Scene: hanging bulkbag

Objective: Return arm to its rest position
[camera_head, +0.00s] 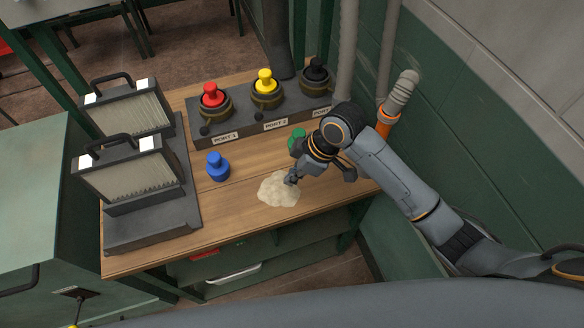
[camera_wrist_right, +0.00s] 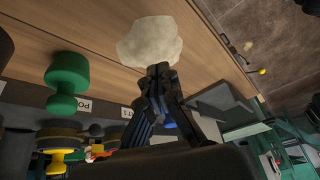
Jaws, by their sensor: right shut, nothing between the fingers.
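My right arm (camera_head: 395,185) comes in from the right in the head view and reaches over the wooden table. My right gripper (camera_head: 291,179) is shut and empty, just above or beside a pale, lumpy heap (camera_head: 278,190). In the right wrist view the closed fingertips (camera_wrist_right: 160,70) point toward the heap (camera_wrist_right: 150,42); whether they touch it I cannot tell. A green knobbed plug (camera_head: 297,141) stands on the table behind the gripper, partly hidden, and also shows in the wrist view (camera_wrist_right: 66,80). My left gripper is not in view.
A blue plug (camera_head: 217,167) stands free. Two filter panels (camera_head: 130,175) sit in a rack at left. A green wall (camera_head: 480,110) lies close at right.

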